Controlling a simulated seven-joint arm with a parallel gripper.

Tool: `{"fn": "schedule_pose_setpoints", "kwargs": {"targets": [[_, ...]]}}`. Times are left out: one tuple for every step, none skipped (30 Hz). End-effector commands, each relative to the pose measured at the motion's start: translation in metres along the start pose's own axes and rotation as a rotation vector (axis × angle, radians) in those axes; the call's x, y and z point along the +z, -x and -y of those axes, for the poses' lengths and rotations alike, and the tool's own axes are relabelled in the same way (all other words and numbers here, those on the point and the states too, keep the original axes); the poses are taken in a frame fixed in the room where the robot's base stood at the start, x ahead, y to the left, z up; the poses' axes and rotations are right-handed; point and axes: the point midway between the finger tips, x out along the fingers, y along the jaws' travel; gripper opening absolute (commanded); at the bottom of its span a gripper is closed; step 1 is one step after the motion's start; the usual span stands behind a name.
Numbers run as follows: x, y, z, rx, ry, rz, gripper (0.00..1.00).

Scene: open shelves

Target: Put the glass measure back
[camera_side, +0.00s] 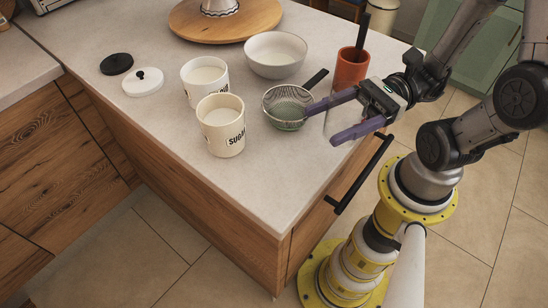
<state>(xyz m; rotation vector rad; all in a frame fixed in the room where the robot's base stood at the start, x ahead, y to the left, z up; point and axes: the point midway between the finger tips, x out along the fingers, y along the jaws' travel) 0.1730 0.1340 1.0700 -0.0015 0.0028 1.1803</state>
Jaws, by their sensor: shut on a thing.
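My gripper (322,122), with purple fingers, is low over the counter near its right edge. Its fingers are spread wide around a pale, see-through shape that looks like the glass measure (336,118); its outline is hard to make out against the counter. I cannot tell whether it touches the counter. The tip of the upper finger is close beside a wire sieve (283,96) with a black handle; I cannot tell if they touch. Something greenish shows through and below the sieve.
An orange-red pot (350,70) with a dark utensil stands just behind my gripper. A white bowl (275,55), a cream canister marked SUGAR (222,130), another white canister (203,84), and two lids (143,82) are to the left. A round wooden board (225,27) is at the back. The front counter is clear.

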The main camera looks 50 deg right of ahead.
Motion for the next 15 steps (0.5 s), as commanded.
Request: {"fn": "schedule_pose_setpoints", "kwargs": {"targets": [[-0.001,-0.004,0.001,0.008,-0.005,0.005,0.08],[-0.002,-0.007,0.003,0.008,-0.004,0.006,0.08],[-0.004,-0.01,0.005,0.008,-0.004,0.005,0.08],[-0.005,-0.013,0.006,0.007,-0.005,0.005,0.08],[-0.007,-0.015,0.007,0.008,-0.004,0.004,0.08],[-0.009,-0.019,0.009,0.008,-0.005,0.002,0.08],[-0.011,-0.021,0.01,0.008,-0.006,0.001,0.08],[-0.012,-0.024,0.013,0.007,-0.005,0.003,0.08],[-0.013,-0.028,0.015,0.007,-0.005,0.004,0.08],[-0.015,-0.03,0.017,0.008,-0.004,0.003,0.08],[-0.016,-0.034,0.018,0.008,-0.005,0.003,0.08],[-0.019,-0.037,0.02,0.008,-0.004,0.001,0.08],[-0.021,-0.041,0.021,0.008,-0.004,-0.001,0.08],[-0.026,-0.044,0.024,0.007,-0.007,0.0,0.08],[-0.033,-0.048,0.026,0.007,-0.008,0.001,0.08]]}}
